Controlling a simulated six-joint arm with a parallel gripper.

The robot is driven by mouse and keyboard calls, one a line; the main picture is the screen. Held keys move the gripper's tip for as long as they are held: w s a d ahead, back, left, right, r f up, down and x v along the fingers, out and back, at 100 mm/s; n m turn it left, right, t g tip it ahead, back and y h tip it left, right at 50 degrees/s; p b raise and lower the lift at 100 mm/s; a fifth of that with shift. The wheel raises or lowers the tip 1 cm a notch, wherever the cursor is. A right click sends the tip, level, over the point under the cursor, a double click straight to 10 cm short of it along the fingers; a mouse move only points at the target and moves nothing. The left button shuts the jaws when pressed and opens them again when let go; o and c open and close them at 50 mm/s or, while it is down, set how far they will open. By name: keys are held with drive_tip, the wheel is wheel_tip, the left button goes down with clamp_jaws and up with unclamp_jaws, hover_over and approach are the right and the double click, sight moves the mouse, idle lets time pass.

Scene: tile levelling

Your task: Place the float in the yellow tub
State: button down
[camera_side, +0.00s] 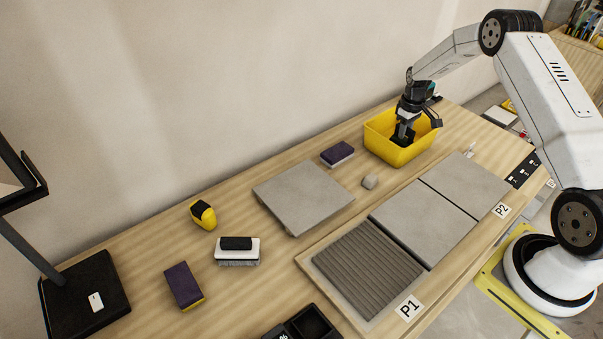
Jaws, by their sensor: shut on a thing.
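The yellow tub (385,148) stands at the back of the bench, right of the middle in the side view. My gripper (403,132) points down inside the tub's opening. It is shut on a dark thing, which I take to be the float; the tub's near wall and my fingers hide most of it. I cannot tell whether the held thing touches the tub floor.
A grey tile (303,195), a ribbed panel (367,268), a brush (237,251), a yellow-black tool (203,214) and a purple-yellow sponge (184,286) also lie on the bench.

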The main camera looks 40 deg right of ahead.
drive_tip(key=shift+f, duration=0.1)
drive_tip(key=shift+f, duration=1.75)
drive_tip(key=shift+f, duration=0.15)
drive_tip(key=shift+c, duration=2.4)
unclamp_jaws()
drive_tip(key=shift+r, duration=6.15)
